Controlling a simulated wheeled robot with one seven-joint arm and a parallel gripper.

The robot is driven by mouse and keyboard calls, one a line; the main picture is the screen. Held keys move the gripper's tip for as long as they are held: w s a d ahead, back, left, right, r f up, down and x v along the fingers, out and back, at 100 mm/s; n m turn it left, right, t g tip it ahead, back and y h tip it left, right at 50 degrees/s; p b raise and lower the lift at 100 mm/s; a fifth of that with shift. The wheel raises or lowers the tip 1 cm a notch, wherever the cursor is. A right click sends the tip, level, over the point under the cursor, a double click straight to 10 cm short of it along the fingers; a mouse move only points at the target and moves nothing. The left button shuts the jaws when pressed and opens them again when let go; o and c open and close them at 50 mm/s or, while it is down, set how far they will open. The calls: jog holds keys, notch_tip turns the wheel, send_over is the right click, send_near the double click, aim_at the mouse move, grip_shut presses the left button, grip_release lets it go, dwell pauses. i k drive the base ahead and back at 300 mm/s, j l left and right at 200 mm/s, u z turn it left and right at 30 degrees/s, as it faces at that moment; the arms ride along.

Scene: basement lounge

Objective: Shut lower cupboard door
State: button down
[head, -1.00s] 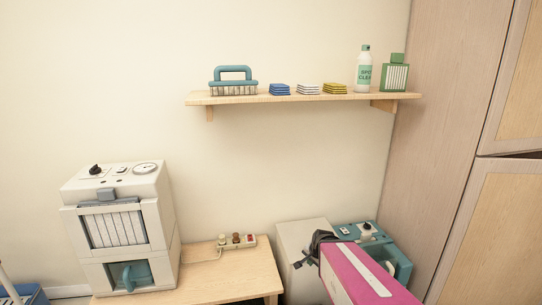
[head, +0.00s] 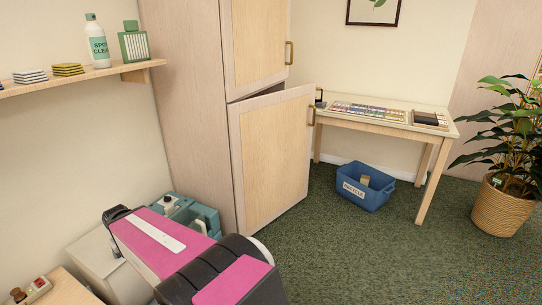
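The lower cupboard door (head: 272,155) of the tall wooden cupboard (head: 187,110) stands partly open in the head view. Its free edge is on the right, swung out from the cupboard, with a brass handle (head: 311,116) near its top corner. A dark gap shows along the door's top edge. The upper cupboard door (head: 258,40) has its own brass handle (head: 289,53) and looks shut. My pink and black arm reaches in from the bottom, left of the lower door and apart from it. My gripper's fingers cannot be made out.
A wall shelf (head: 90,76) with bottles and cloths is at the left. A teal and white machine (head: 190,215) stands beside the cupboard. A table (head: 400,122), a blue recycle bin (head: 365,187) and a potted plant (head: 508,150) are at the right. The green carpet before the door is clear.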

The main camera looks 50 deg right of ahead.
aim_at(270, 134)
jog(key=z, duration=1.95)
